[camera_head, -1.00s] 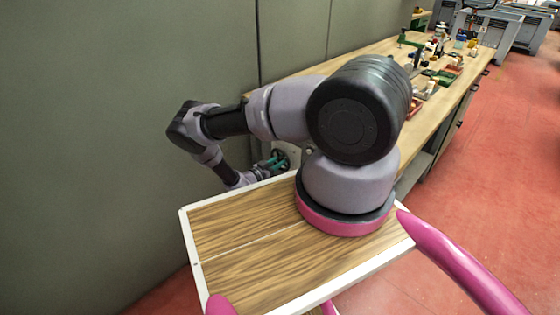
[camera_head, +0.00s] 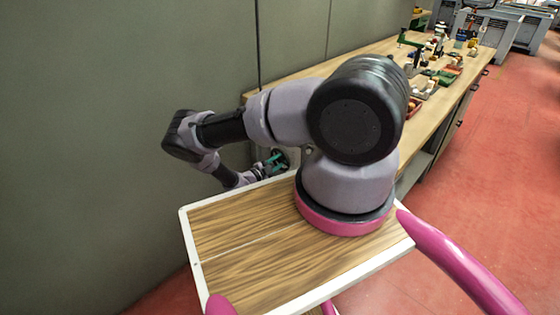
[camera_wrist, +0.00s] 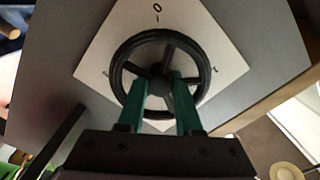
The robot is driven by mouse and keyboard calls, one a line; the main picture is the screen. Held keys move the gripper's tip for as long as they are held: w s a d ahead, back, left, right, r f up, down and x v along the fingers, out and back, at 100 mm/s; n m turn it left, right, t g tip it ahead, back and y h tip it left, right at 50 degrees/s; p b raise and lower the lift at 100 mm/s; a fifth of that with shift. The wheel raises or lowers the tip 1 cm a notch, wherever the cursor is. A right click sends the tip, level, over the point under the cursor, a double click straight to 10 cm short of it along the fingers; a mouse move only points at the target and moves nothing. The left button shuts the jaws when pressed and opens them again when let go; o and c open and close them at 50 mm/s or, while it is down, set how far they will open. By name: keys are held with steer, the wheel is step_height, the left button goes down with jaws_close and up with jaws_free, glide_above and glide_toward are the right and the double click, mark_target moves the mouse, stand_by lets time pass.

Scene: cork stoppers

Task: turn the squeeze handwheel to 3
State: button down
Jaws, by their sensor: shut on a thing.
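The black handwheel (camera_wrist: 207,72) fills the middle of the wrist view, with a round rim, several spokes and a central hub. It sits in front of a white diamond-shaped dial plate (camera_wrist: 229,62) with a 0 at its top corner. Smaller marks at its left and right corners are too blurred to read. My gripper (camera_wrist: 161,80) has green fingers that reach over the lower rim, one each side of the hub, and is shut on the wheel.
A long wooden workbench (camera_head: 330,67) runs to the back right, with trays and small tools (camera_head: 430,80) on it. A grey-green wall (camera_head: 100,130) stands close on the left of my arm. The red floor (camera_head: 500,150) on the right is clear.

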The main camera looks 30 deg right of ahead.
steer(key=m, duration=0.3)
steer(key=shift+f+m, duration=0.15)
steer(key=shift+m, duration=1.95)
steer(key=c, duration=0.9)
jaws_free()
steer(key=shift+o, duration=0.2)
steer(key=shift+a, duration=0.1)
steer(key=v, duration=1)
steer(key=shift+a, duration=0.35)
steer(key=shift+s, duration=0.15)
